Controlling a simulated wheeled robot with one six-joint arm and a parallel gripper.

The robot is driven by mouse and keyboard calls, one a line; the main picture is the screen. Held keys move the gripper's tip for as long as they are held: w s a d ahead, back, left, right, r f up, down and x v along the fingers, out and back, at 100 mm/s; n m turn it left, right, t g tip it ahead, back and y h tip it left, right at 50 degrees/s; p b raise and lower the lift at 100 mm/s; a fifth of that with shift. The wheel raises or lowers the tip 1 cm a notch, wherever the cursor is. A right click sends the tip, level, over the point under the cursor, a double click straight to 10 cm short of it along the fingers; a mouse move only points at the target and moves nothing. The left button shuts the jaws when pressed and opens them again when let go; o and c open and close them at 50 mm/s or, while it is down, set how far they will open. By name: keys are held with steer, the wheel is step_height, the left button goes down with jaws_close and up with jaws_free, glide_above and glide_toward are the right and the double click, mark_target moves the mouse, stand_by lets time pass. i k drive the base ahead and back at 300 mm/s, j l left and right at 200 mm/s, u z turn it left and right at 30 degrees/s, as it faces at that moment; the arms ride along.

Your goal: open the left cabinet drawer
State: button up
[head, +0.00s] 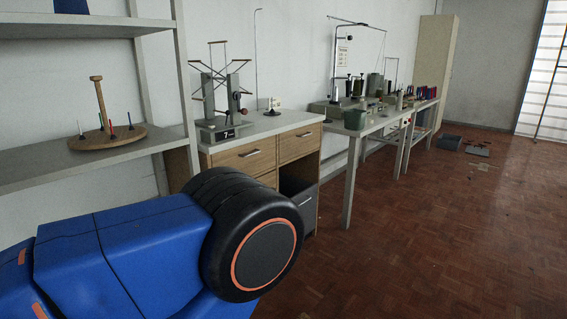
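The wooden cabinet stands against the wall left of centre, under a light grey top (262,128). Its left drawer (238,163) has a brown wooden front and a metal handle (250,154), and it looks closed. The right drawer (296,147) beside it also looks closed, with its own handle (304,135). Below are part of another wooden front (268,178) and a dark grey front (306,206) with a handle. My blue arm and its black joint fill the lower left and hide the lower left of the cabinet. My gripper is out of view.
A grey shelf (90,158) with a round wooden spool stand (108,137) is at the left. A winding device (220,95) stands on the cabinet top. Tables with machines (378,122) line the wall to the right.

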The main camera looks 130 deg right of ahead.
mark_target(253, 158)
steer(key=z, duration=3.8)
